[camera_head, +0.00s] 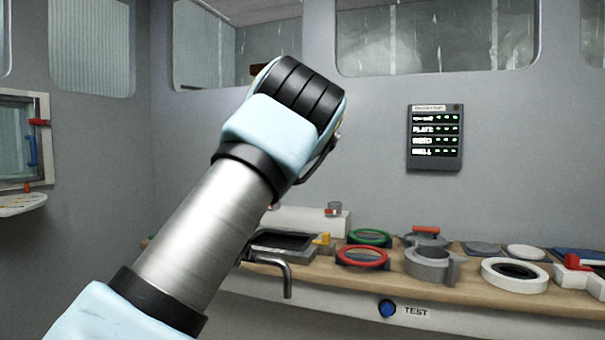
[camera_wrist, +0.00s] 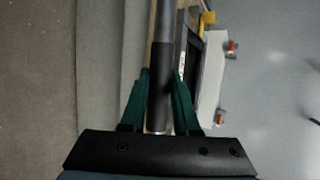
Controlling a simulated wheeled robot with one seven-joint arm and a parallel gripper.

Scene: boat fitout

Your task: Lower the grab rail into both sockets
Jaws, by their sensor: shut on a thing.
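The grab rail is a grey tube; its bent end (camera_head: 287,275) shows in the head view, pointing down in front of the counter's front edge. In the wrist view the rail (camera_wrist: 160,85), with a dark grip section, runs up the picture between the green fingers of my gripper (camera_wrist: 160,78). The fingers are shut on it. In the head view my arm covers my gripper and the rest of the rail. I cannot make out either socket in these views, and the rail's bent end looks free in the air.
A wooden counter (camera_head: 455,290) holds a black-framed tray (camera_head: 283,243), green (camera_head: 369,237) and red (camera_head: 362,256) rings, a grey round fitting (camera_head: 429,265) and a white ring (camera_head: 515,275). A blue button (camera_head: 387,308) sits on the counter front. A display panel (camera_head: 434,138) hangs on the wall.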

